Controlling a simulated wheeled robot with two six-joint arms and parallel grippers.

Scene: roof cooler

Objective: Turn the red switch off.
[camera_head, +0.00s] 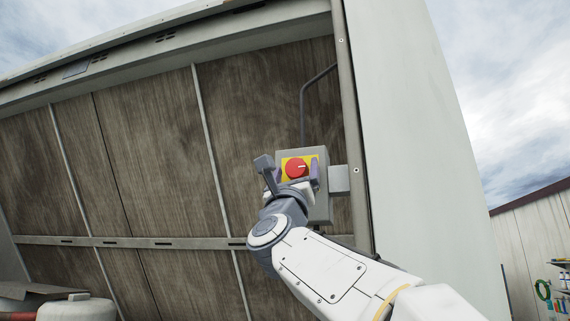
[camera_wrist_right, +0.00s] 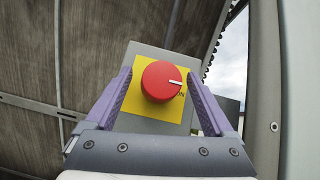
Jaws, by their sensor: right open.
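The red switch (camera_head: 297,168) is a round red knob on a yellow plate (camera_head: 286,162), on the front of a grey box (camera_head: 318,156) on the cooler. In the right wrist view the red knob (camera_wrist_right: 161,81) shows a white mark pointing right, towards lettering that reads "ON". My right gripper (camera_head: 293,177) is in front of the box. In the right wrist view its two purple fingers (camera_wrist_right: 160,92) are open, one on each side of the knob. I cannot tell whether they touch it. My left gripper is not in view.
The cooler's slatted brown panel (camera_head: 150,140) spreads to the left of the box. A pale side wall (camera_head: 420,130) of the cooler stands close on the right. A dark conduit (camera_head: 304,105) rises from the top of the box.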

